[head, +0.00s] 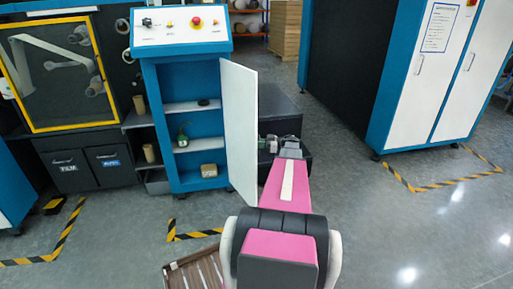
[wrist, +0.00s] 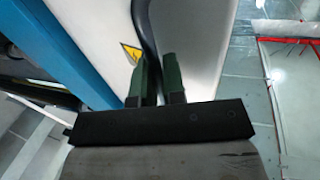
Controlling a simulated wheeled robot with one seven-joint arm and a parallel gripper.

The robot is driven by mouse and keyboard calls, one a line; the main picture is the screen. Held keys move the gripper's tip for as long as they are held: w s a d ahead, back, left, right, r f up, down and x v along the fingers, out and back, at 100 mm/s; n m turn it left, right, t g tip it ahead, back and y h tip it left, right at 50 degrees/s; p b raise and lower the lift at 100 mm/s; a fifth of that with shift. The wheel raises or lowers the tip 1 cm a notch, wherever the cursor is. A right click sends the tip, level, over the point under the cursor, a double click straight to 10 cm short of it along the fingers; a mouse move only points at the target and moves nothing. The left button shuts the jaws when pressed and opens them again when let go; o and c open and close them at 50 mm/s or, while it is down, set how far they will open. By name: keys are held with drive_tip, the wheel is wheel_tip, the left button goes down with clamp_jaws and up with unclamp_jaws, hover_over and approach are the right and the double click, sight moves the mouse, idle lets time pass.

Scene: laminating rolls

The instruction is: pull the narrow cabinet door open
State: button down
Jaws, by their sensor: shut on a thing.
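The narrow cabinet (head: 161,75) is blue with a sloped control panel on top. Its white door (head: 238,120) stands swung out on the right side, so the shelves inside show. My gripper (head: 268,144) is at the outer face of the door, on its right; the door edge and small size hide the grip there. In the wrist view, the two dark green fingers of my gripper (wrist: 157,66) lie on either side of a black curved handle (wrist: 146,30) on the white door (wrist: 190,35). A yellow warning triangle (wrist: 131,51) is beside the handle.
The shelves hold a green bottle (head: 182,137), a small tan box (head: 208,170) and a dark round item (head: 203,102). A dark block (head: 279,105) stands behind the door. A slatted crate (head: 194,271) is low in front. Open floor (head: 385,235) lies to the right.

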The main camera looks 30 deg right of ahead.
idle(0.4)
drive_tip(key=c, duration=1.2)
unclamp_jaws()
drive_tip(key=shift+c, duration=0.2)
drive_tip(key=shift+d, duration=0.1)
drive_tip(key=v, duration=1)
drive_tip(key=shift+s+d, duration=0.2)
drive_tip(key=shift+d, duration=0.1)
drive_tip(key=shift+d, duration=0.1)
